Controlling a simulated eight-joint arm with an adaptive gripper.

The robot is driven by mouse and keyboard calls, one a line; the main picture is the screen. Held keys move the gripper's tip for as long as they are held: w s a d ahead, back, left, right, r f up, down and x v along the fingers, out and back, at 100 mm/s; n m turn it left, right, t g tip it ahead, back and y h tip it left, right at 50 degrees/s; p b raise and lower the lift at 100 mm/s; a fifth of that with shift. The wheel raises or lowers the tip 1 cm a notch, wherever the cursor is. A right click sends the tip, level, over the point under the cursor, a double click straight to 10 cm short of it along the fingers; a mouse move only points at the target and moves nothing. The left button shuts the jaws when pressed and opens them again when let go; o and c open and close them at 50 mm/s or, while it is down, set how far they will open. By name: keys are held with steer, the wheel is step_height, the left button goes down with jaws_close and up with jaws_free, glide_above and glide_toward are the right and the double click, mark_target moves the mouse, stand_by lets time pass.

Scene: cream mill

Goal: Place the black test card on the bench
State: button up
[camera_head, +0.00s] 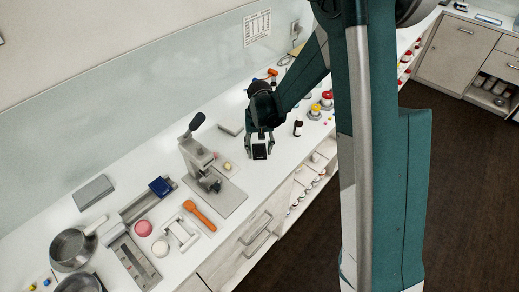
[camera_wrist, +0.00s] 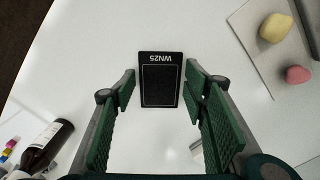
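The black test card (camera_wrist: 160,85), marked "WN25" along one end and with a thin pale outline, shows in the wrist view against the white bench (camera_wrist: 110,50). It looks flat on the bench top, though the exact contact is not clear. My gripper (camera_wrist: 158,88) has its green ridged fingers apart on either side of the card, with a narrow gap showing at each side. In the head view my gripper (camera_head: 260,142) points down, low over the bench (camera_head: 240,162). The card cannot be made out surely there.
A grey press stand (camera_head: 200,160) is left of my gripper, with yellow and pink lumps (camera_wrist: 276,27) on a grey plate beside it.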

mark_target(260, 152)
steer(key=shift+o, duration=0.5)
steer(key=shift+r, duration=0.15)
step_height(260, 152, up, 12)
stand_by(0.7)
stand_by(0.7)
steer(key=s+d+r+t, duration=0.2)
steer(key=s+d+r, duration=0.3)
steer(key=s+r, duration=0.25)
steer(key=s+d+r+t, duration=0.1)
steer(key=s+d+r, duration=0.45)
steer(key=r, duration=0.25)
steer(key=s+d+r+t, duration=0.1)
steer(key=s+d+t, duration=0.1)
steer(key=s, duration=0.6)
steer(key=s+d+r+t, duration=0.1)
steer(key=s+d, duration=0.3)
steer(key=s, duration=0.5)
steer(key=shift+s+d+r+t, duration=0.25)
steer(key=shift+s+r+t, duration=0.1)
steer(key=shift+t, duration=0.25)
